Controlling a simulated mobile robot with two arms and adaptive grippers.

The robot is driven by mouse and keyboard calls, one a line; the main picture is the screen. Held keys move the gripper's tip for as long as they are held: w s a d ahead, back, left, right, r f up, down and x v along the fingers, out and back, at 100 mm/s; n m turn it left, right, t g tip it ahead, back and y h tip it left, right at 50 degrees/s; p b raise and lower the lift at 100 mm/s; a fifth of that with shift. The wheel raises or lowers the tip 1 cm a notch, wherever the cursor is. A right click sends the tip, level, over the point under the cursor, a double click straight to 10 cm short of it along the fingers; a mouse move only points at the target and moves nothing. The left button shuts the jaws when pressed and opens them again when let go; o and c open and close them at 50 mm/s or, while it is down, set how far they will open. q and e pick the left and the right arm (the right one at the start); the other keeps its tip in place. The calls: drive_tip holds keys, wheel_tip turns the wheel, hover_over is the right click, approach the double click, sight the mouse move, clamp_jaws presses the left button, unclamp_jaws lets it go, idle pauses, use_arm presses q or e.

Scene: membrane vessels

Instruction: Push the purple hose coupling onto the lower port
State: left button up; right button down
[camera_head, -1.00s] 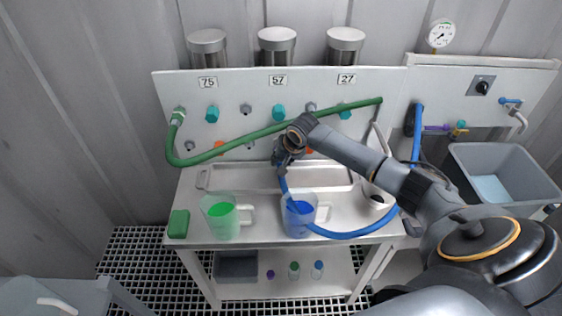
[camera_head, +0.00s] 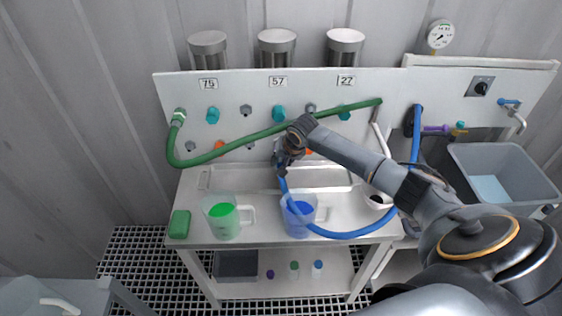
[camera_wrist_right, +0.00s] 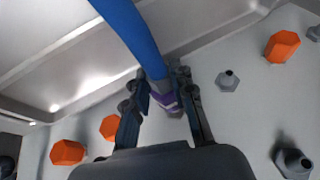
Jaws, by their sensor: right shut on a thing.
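The purple hose coupling (camera_wrist_right: 165,100) is on the end of a thick blue hose (camera_wrist_right: 130,35) and sits between the fingers of my right gripper (camera_wrist_right: 168,105) in the right wrist view. The gripper is shut on it, close to the pale panel (camera_wrist_right: 225,120). The lower port in line with the coupling is hidden, so I cannot tell whether they touch. In the head view my right gripper (camera_head: 284,158) is at the panel's lower row, below the 57 label, and hides the coupling. The blue hose (camera_head: 345,234) hangs down from it. My left gripper does not show.
Orange plugs (camera_wrist_right: 282,46) and a grey port (camera_wrist_right: 228,80) flank the gripper. A green hose (camera_head: 235,145) crosses the panel. A jug with green liquid (camera_head: 222,214) and one with blue (camera_head: 298,212) stand on the bench. A metal tray (camera_head: 225,178) lies behind them.

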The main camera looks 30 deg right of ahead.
drive_tip(key=shift+w+d+b, duration=0.3)
drive_tip(key=shift+w+b, duration=0.05)
drive_tip(key=shift+w, duration=0.15)
drive_tip(key=shift+w+d+b, duration=0.3)
drive_tip(key=shift+w, duration=0.2)
drive_tip(key=c, duration=1)
unclamp_jaws()
drive_tip(key=shift+c, duration=0.2)
drive_tip(key=v, duration=1.2)
